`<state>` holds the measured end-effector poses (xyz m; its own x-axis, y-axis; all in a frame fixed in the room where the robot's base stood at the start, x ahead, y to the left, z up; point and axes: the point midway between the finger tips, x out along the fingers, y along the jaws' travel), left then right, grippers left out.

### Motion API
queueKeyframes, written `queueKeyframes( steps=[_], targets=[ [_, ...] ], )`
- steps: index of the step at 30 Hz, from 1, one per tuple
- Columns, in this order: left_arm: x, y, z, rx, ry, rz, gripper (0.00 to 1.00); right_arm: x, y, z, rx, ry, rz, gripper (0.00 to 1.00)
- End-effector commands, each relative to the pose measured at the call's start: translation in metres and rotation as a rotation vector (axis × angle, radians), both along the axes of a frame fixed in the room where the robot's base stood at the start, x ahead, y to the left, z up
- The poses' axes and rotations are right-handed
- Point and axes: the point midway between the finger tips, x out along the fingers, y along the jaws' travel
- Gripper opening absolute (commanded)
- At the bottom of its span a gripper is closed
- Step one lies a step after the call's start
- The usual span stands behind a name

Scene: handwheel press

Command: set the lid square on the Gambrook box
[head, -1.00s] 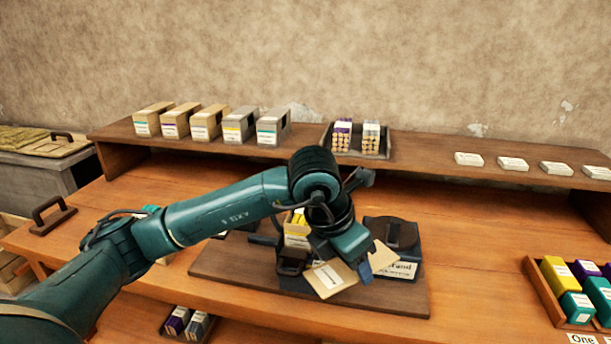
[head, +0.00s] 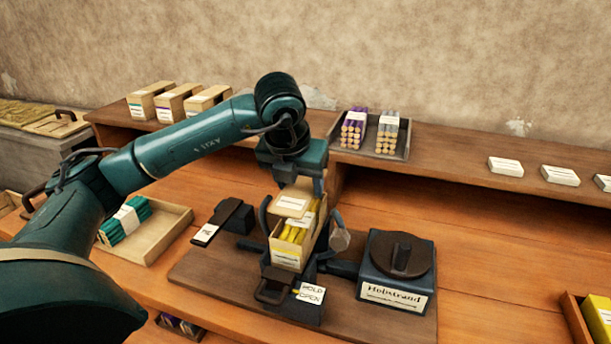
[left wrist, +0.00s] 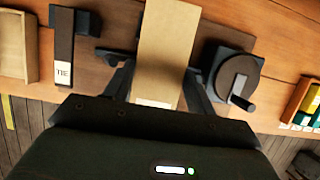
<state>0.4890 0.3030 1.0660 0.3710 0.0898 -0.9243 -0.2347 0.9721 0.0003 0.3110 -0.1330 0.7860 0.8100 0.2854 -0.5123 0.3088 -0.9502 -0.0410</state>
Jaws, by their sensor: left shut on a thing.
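My left gripper (head: 303,180) is shut on a tan lid (head: 292,205) with a white label. It holds the lid above the back part of an open tan box (head: 286,259). Several yellow sticks show inside the box in front of the lid. The box sits in the dark press cradle; its label is too small to read. In the left wrist view the lid (left wrist: 167,45) lies long between the two fingers and hides the box below. I cannot tell whether the lid touches the box. My right gripper is not in view.
The press stands on a dark board (head: 200,266) with a HOLD OPEN tag (head: 311,294) in front. A dark handwheel block (head: 398,268) stands right of the box. Left are a TIE block (head: 225,222) and a tray (head: 165,235) with a teal bundle.

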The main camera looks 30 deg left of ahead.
Motion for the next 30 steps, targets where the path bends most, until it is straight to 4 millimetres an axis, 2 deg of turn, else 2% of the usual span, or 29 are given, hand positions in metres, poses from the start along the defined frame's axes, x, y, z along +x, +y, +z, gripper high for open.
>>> queueKeyframes(
  steps=[6, 11, 16, 30],
  targets=[
    [0.0, 0.0, -0.017, 0.001, 0.0, -0.001, 0.33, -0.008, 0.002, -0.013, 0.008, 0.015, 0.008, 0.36],
    [0.0, 0.0, -0.032, 0.001, 0.001, -0.001, 0.33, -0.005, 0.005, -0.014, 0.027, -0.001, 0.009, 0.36],
    [0.0, 0.0, -0.047, 0.0, 0.0, -0.001, 0.33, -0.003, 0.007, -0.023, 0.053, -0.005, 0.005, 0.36],
    [0.0, 0.0, -0.051, 0.0, 0.0, -0.001, 0.33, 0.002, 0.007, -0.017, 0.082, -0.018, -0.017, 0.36]
  ],
)
